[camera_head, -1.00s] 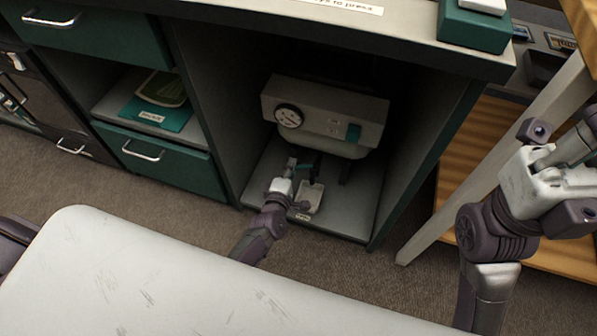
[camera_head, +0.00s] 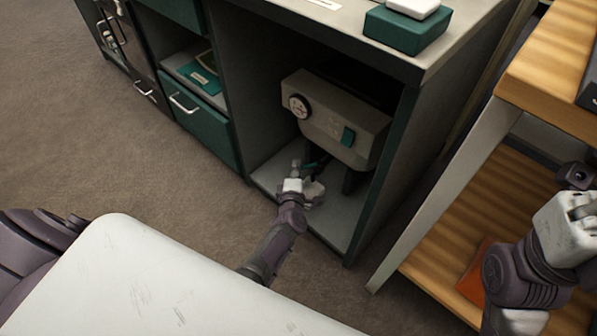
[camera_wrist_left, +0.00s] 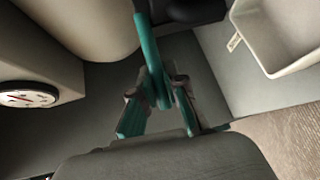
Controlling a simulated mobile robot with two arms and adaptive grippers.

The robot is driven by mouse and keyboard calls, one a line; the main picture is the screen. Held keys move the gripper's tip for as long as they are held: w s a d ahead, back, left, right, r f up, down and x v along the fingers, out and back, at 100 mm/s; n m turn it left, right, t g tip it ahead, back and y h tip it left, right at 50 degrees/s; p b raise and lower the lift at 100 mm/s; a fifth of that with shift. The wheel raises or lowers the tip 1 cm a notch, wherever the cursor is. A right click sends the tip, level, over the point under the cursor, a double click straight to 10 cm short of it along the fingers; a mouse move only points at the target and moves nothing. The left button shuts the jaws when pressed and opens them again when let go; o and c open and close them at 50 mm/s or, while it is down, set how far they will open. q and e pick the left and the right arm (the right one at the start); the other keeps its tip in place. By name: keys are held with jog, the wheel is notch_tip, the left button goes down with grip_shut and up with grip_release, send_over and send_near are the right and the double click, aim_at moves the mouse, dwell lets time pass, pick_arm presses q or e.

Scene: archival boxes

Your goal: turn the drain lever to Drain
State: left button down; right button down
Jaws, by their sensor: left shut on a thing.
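The drain lever (camera_wrist_left: 148,50) is a teal bar under the grey tank unit (camera_head: 335,118) in the open cabinet bay. My left gripper (camera_wrist_left: 160,92) is shut on the lever, its fingers on both sides of it in the left wrist view. In the head view the left gripper (camera_head: 308,172) reaches in low under the unit, and its hand hides much of the lever. Any Drain marking is too small to read. My right arm's hand (camera_head: 572,220) is at the right edge, away from the cabinet; its fingers are not clear.
A pale tray (camera_wrist_left: 275,35) is close beside the left gripper. The cabinet's right side panel (camera_head: 385,170) bounds the bay. A wooden shelf (camera_head: 465,190) stands at right.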

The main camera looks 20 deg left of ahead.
dwell(0.3)
pick_arm(q)
jog(key=c, duration=1.2)
grip_release()
